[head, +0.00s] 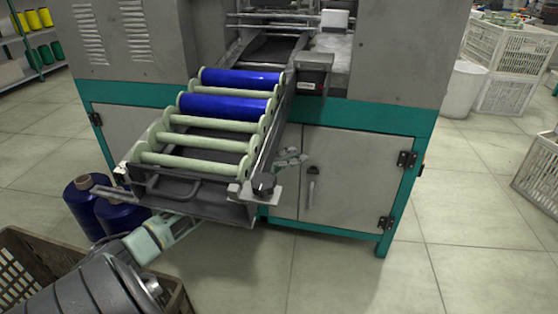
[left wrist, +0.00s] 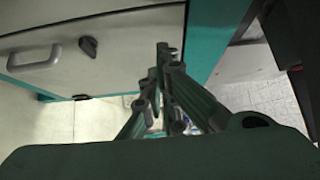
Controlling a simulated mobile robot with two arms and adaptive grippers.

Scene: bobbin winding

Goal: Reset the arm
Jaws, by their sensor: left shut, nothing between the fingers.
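My left arm (head: 150,241) comes in from the lower left and passes behind the roller rack (head: 205,207). My left gripper (head: 293,157) shows just right of the rack, in front of the grey cabinet door (head: 340,190). In the left wrist view its fingers (left wrist: 166,62) are shut together with nothing between them. The rack hides the part of the arm between. Two blue bobbins (head: 240,78) (head: 225,105) lie on the upper pale green rollers; the lower rollers are bare. My right gripper is not in view.
The door handle (head: 312,185) is close to the left gripper and also shows in the left wrist view (left wrist: 35,57). Blue yarn cones (head: 85,205) and a brown crate (head: 35,250) stand at lower left. The tiled floor at right is open; white crates (head: 510,50) stand beyond.

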